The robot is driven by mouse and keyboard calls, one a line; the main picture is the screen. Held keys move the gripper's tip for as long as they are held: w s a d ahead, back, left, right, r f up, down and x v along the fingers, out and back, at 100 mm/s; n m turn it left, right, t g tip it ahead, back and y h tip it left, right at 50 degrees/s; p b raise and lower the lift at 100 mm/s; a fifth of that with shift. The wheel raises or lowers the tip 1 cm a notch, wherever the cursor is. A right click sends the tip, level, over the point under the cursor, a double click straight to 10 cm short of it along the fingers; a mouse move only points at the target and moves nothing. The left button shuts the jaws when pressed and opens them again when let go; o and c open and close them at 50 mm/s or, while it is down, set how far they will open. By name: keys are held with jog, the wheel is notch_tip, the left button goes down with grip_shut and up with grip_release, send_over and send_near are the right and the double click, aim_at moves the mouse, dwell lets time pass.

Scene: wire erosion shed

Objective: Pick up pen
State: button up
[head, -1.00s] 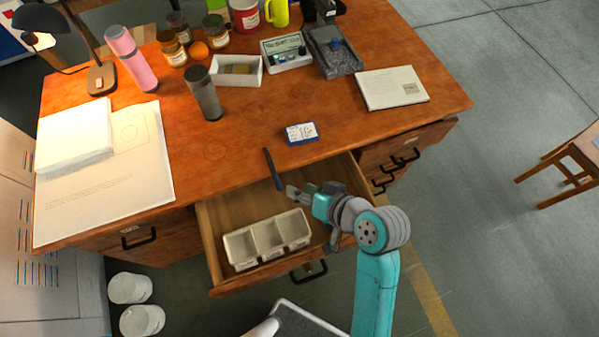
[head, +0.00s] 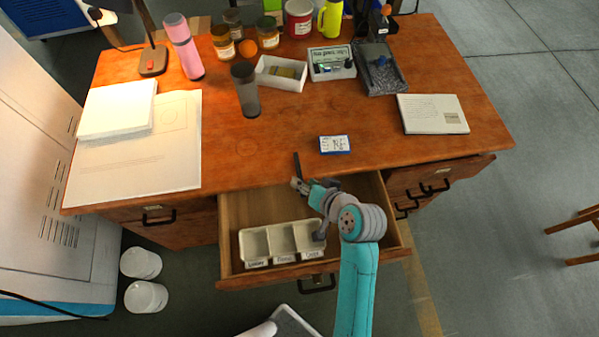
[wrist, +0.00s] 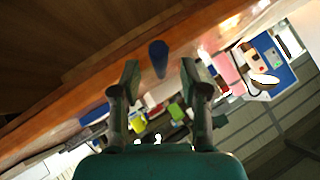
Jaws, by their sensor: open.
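The dark pen (head: 297,166) is at the desk's front edge, just above the open drawer in the head view. In the wrist view the pen (wrist: 158,58) shows end-on as a dark blue cylinder, between and a little beyond my fingertips. My gripper (head: 299,185) is at the near end of the pen, over the drawer. In the wrist view my gripper (wrist: 160,78) has its two fingers spread, with a gap on both sides of the pen. I cannot tell how the pen is supported at its far end.
The open drawer (head: 238,205) holds a white three-part tray (head: 269,242) below my arm. A blue-and-white box (head: 335,144) lies right of the pen. A grey tumbler (head: 246,92), a book (head: 432,114) and papers (head: 130,160) are on the desk (head: 230,165).

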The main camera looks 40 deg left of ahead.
jog(key=shift+a, duration=0.1)
grip_shut()
notch_tip(320, 180, up, 10)
dwell(0.7)
